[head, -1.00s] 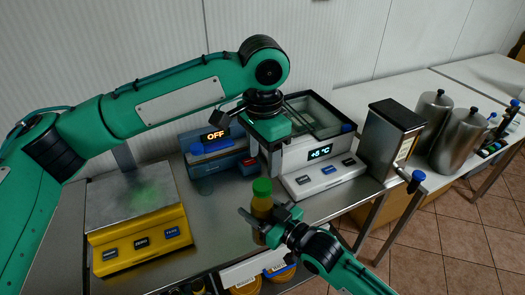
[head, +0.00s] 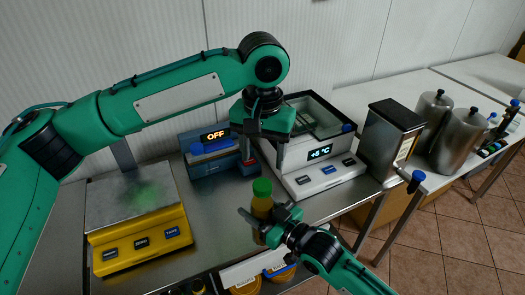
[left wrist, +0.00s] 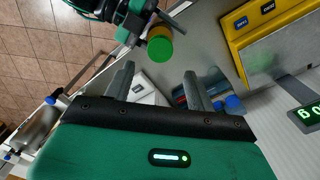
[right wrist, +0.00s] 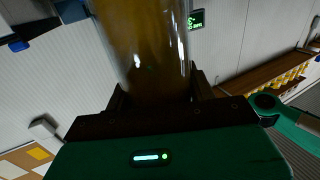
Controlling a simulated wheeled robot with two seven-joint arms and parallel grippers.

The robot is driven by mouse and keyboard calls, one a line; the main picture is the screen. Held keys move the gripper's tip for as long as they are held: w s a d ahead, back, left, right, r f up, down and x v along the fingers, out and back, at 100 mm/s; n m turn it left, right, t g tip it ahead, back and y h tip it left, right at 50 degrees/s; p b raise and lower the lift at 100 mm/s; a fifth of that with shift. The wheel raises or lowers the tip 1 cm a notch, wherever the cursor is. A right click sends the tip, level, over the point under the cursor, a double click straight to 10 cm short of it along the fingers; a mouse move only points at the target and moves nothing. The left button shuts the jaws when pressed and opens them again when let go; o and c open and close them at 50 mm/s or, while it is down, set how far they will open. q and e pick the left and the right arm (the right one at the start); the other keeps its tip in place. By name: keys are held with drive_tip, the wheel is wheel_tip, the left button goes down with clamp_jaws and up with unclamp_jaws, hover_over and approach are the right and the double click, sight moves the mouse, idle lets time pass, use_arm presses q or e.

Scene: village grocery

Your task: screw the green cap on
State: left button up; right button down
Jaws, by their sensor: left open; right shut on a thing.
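A bottle (head: 262,207) with amber contents stands upright in my right gripper (head: 262,226), which is shut around its body. The green cap (head: 262,187) sits on top of the bottle's mouth; how tightly it is seated I cannot tell. The cap (left wrist: 159,49) also shows in the left wrist view, just beyond the fingertips. My left gripper (head: 263,165) is open and empty, pointing down above the cap, with its fingers apart from it. In the right wrist view the bottle (right wrist: 150,45) fills the space between the fingers, and its top is out of frame.
A yellow scale (head: 139,241) stands on the left of the steel counter. Behind are a blue device (head: 205,172) reading OFF and a white cooler box (head: 322,182) reading +6 °C. A dark-topped dispenser (head: 388,140) and steel canisters (head: 433,110) stand to the right.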

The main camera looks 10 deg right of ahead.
sight(263, 184)
use_arm(q)
drive_tip(key=shift+f, duration=3.95)
drive_tip(key=c, duration=1)
drive_tip(key=m, duration=1.1)
drive_tip(key=shift+m, duration=0.4)
drive_tip(key=o, duration=1.1)
drive_tip(key=shift+c, duration=0.2)
drive_tip(key=shift+r, duration=0.1)
